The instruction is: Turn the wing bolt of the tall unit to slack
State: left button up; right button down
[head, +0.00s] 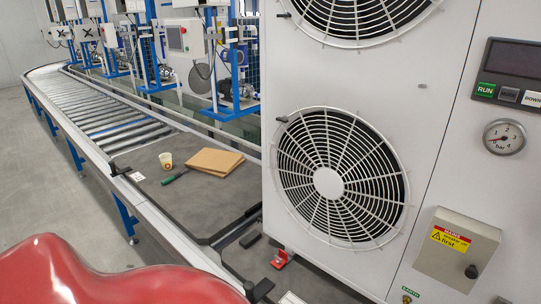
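The tall unit (440,110) is a pale grey cabinet that fills the right half of the head view. It has two round fan grilles one above the other, the lower one (341,178) whole and the upper one (350,12) cut by the top edge. A small red fitting (282,258) sits at its lower left foot. I cannot make out for certain which part is the wing bolt. A black knob (471,271) is on a grey box at the right. Neither of my grippers is in view.
A pressure gauge (504,137) and a panel with a RUN button (486,90) are on the cabinet. A roller conveyor (90,105) runs to the back left. On the dark mat lie a cup (166,160), cardboard (208,161) and a green-handled tool (174,177).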

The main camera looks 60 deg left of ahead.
aim_at(278, 260)
jog(key=u, duration=1.6)
jog(key=j, duration=0.15)
jog(key=i+z, duration=0.05)
